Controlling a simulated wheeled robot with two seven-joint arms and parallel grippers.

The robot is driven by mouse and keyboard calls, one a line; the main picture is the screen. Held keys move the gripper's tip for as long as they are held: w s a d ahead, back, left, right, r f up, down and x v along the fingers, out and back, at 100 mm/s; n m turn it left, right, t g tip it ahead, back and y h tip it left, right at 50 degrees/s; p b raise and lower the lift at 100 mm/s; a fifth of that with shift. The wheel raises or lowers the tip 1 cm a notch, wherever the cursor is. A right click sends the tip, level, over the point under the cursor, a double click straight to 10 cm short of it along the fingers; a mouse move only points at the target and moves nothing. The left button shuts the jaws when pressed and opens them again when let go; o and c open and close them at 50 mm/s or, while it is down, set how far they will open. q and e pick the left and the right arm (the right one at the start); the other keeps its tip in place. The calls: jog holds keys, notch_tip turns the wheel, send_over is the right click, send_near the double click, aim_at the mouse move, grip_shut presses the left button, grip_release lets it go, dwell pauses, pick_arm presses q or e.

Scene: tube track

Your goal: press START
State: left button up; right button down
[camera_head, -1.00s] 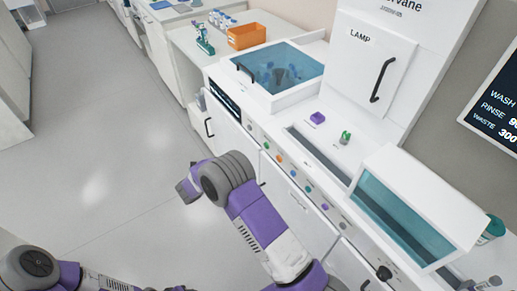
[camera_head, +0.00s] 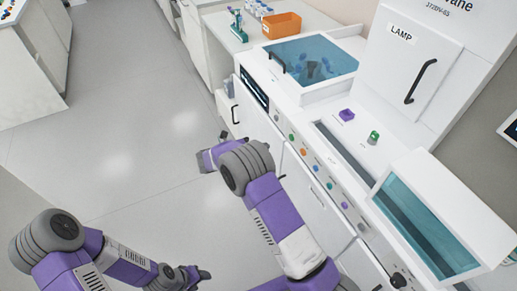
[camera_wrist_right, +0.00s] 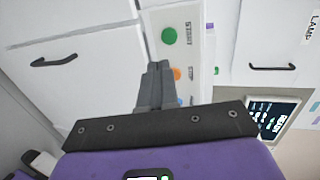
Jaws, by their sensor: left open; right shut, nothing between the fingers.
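The green START button (camera_wrist_right: 169,36) is on the machine's white front panel, its label beside it in the right wrist view. In the head view a green button (camera_head: 291,137) sits in the row on the machine's front edge. My right gripper (camera_wrist_right: 158,66) is shut and empty, its fingertips pointing at the panel just below the green button in the wrist picture. I see no contact with the button. The right fingers are not clear in the head view, beyond the purple wrist. My left gripper (camera_head: 202,275) is open, low over the floor, away from the machine.
An orange button (camera_wrist_right: 177,74) is close beside the right fingertips, with a blue one below it. A door handle (camera_wrist_right: 54,61) and a lit display (camera_wrist_right: 273,117) are nearby. A blue-lidded basin (camera_head: 315,62) and an orange bin (camera_head: 282,25) stand farther back.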

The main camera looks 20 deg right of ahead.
jog(key=b, duration=0.1)
send_near(291, 138)
jog(key=d+f, duration=0.3)
jog(key=d, duration=0.2)
jog(key=shift+w+d+r, duration=0.25)
jog(key=shift+w+d, duration=0.3)
